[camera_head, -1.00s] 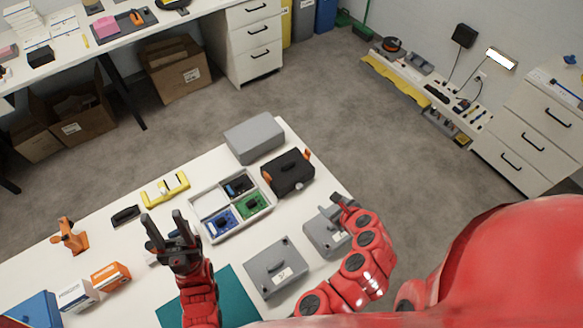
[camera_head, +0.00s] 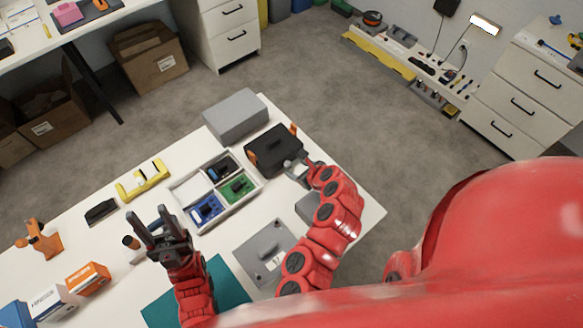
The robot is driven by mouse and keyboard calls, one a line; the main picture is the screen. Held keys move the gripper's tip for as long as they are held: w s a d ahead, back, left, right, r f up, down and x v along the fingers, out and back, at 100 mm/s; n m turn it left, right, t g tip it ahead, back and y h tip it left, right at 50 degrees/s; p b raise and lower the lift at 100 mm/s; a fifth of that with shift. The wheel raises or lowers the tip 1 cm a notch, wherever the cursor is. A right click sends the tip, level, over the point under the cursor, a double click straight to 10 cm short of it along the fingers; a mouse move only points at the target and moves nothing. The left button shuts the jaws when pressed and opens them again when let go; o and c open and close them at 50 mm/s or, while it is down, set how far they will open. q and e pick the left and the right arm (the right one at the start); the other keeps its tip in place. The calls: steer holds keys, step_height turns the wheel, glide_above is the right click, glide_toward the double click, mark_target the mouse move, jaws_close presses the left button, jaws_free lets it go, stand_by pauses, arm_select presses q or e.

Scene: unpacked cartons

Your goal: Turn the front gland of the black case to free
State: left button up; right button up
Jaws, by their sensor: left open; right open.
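The black case (camera_head: 270,148) lies on the white table near its far right edge, with orange parts at its two ends. My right gripper (camera_head: 295,166) is at the near right side of the case. It is open, and it covers the place where a small light knob-like part, perhaps the front gland, showed earlier. I cannot tell whether the fingers touch it. My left gripper (camera_head: 150,225) is open and empty above the table, left of the case and in front of the sorting tray.
A sorting tray (camera_head: 233,205) with blue and green boards stands left of the case. A grey box (camera_head: 236,116) is behind it. A yellow tool (camera_head: 143,181) lies at left.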

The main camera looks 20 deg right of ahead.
mark_target(290, 166)
steer(key=shift+p+x, duration=0.35)
steer(key=shift+x, duration=2.3)
steer(key=shift+c, duration=0.2)
jaws_close()
